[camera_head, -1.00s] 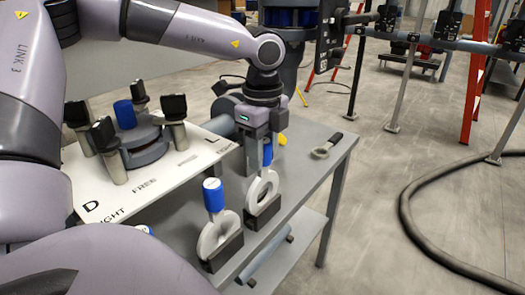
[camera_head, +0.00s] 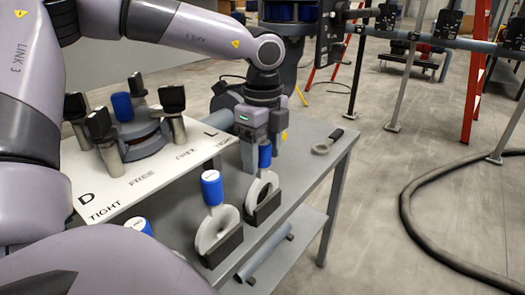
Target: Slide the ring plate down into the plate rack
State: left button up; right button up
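A light grey ring plate (camera_head: 253,196) with a blue handle (camera_head: 265,156) stands upright in a black slotted rack block (camera_head: 265,211) on the grey table. My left gripper (camera_head: 262,155) is directly above it, fingers spread apart on either side of the blue handle. Whether a finger still touches the handle I cannot tell. A second ring plate (camera_head: 204,238) with a blue handle (camera_head: 212,188) stands slightly tilted in another black block (camera_head: 224,247), nearer and to the left. My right gripper is not in view.
A white board (camera_head: 150,187) with lettering carries a round dark fixture (camera_head: 143,142) with several black-topped posts. A grey ring with a black handle (camera_head: 328,142) lies at the table's back right. A blue-topped thing (camera_head: 138,226) is partly hidden by my arm. A hose (camera_head: 415,225) lies on the floor.

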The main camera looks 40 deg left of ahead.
pick_arm(q)
notch_tip(320, 180, up, 7)
jog(key=shift+r, duration=0.1)
dwell(0.4)
dwell(0.7)
